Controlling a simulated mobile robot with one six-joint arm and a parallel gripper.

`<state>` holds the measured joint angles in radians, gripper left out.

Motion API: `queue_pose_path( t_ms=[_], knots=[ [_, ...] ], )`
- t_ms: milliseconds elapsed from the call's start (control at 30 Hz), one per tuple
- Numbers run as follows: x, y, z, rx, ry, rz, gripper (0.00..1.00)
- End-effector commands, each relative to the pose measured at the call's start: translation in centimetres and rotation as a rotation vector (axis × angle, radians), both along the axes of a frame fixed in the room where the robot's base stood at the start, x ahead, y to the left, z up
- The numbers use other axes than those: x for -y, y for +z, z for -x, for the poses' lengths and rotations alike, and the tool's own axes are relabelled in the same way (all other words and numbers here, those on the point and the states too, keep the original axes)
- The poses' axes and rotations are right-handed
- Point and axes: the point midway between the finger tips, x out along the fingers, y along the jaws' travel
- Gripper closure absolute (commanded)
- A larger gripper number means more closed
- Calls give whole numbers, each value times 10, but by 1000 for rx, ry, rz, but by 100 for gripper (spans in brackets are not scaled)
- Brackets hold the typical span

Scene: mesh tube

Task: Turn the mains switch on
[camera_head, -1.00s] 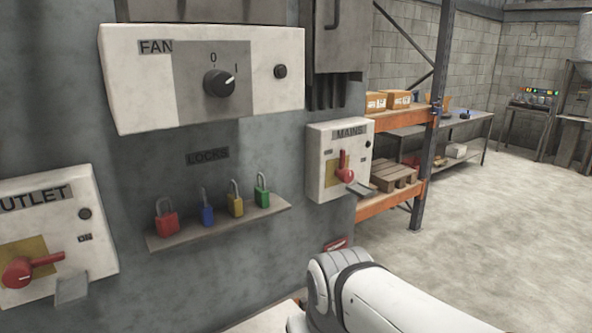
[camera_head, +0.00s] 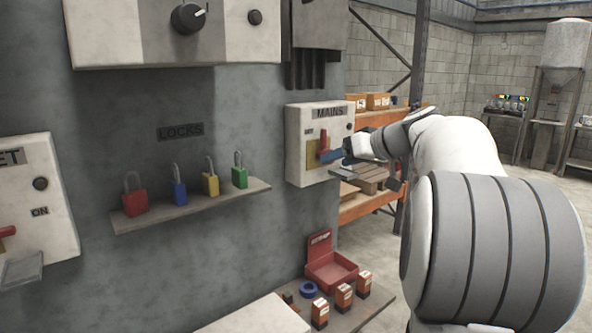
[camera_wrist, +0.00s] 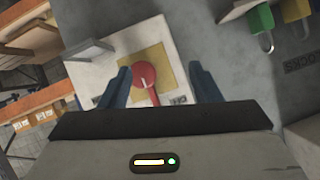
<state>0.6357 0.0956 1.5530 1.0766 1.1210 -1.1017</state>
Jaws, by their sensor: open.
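The MAINS switch box (camera_head: 301,150) is a white box on the grey panel, with a red rotary handle (camera_head: 323,144) on a yellow plate. My gripper (camera_head: 331,156) is at the front of this box, its blue fingers partly covering the handle. In the wrist view, the red handle (camera_wrist: 146,76) lies between the two spread blue fingers of my gripper (camera_wrist: 160,80). The fingers stand apart on either side of it, with a gap to each. Part of the handle's lever points toward the gripper body. A grey hinged tab (camera_wrist: 91,50) sticks out from the box.
A shelf (camera_head: 150,221) under LOCKS holds several coloured padlocks, left of the box. The FAN box (camera_head: 110,35) is above and the OUTLET box (camera_head: 35,200) far left. Below are a red tray (camera_head: 330,270) and small orange boxes (camera_head: 344,296). Orange racking (camera_head: 375,205) stands behind my arm.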

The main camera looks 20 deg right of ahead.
Motion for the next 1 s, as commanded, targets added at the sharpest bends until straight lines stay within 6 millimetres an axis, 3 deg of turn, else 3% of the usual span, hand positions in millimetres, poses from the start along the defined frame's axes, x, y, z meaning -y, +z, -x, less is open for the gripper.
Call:
queue_pose_path(
  t_ms=[67, 200, 600, 1000],
  knots=[
    [22, 7, -7, 66, -4, 9, 43],
    [31, 14, -16, 116, 0, 18, 43],
    [6, -7, -65, 115, 4, 18, 43],
    [1, -12, -76, 115, 2, 19, 43]
  ],
)
